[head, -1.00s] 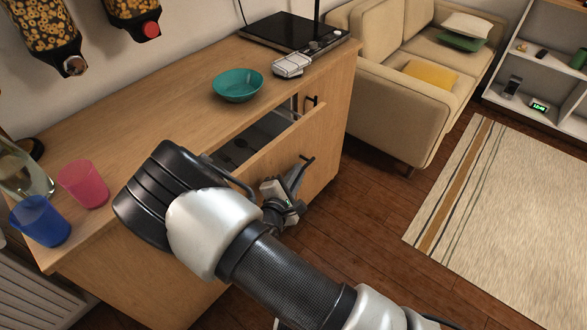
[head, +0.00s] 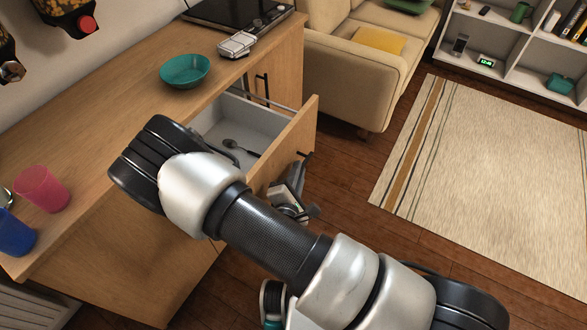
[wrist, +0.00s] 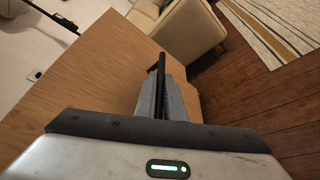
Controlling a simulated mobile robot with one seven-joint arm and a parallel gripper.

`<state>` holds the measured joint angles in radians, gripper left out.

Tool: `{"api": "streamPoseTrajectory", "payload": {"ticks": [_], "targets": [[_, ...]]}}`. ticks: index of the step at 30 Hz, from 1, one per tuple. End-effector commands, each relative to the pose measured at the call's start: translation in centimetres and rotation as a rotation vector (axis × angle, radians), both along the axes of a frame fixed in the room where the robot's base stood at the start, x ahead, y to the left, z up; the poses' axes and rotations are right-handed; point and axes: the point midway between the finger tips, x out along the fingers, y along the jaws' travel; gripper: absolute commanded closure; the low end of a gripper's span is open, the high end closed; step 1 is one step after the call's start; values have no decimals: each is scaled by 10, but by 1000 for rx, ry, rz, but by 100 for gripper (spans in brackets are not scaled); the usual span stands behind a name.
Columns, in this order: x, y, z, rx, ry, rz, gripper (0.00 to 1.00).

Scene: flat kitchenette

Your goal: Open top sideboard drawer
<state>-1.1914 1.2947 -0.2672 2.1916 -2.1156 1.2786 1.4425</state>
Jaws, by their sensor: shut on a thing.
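The top sideboard drawer (head: 298,138) is pulled well out of the wooden sideboard (head: 130,248). Its grey inside shows in the head view, with a dark spoon (head: 240,147) lying in it. My gripper (head: 302,172) is at the front of the drawer, shut on its black bar handle (head: 304,155). In the wrist view the handle (wrist: 161,66) stands between the grey fingers of my gripper (wrist: 162,95). My arm hides the near part of the drawer.
A teal bowl (head: 185,71), a pink cup (head: 42,188) and a blue cup (head: 15,234) stand on the sideboard top. A beige sofa (head: 345,75) is beyond the sideboard. The floor (head: 345,222) in front of the drawer is clear up to the rug (head: 490,180).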

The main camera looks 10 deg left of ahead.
Motion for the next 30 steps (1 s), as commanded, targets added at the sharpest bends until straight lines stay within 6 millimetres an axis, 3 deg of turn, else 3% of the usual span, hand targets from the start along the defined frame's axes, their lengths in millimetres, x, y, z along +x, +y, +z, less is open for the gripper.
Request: {"api": "streamPoseTrajectory", "payload": {"ticks": [7, 8, 11, 23, 30], "targets": [[-1, 0, 0, 1, 1, 0, 100], [-1, 0, 0, 1, 1, 0, 89], [-1, 0, 0, 1, 1, 0, 72], [-6, 1, 1, 0, 2, 1, 72], [-50, 4, 12, 0, 3, 3, 72]]}}
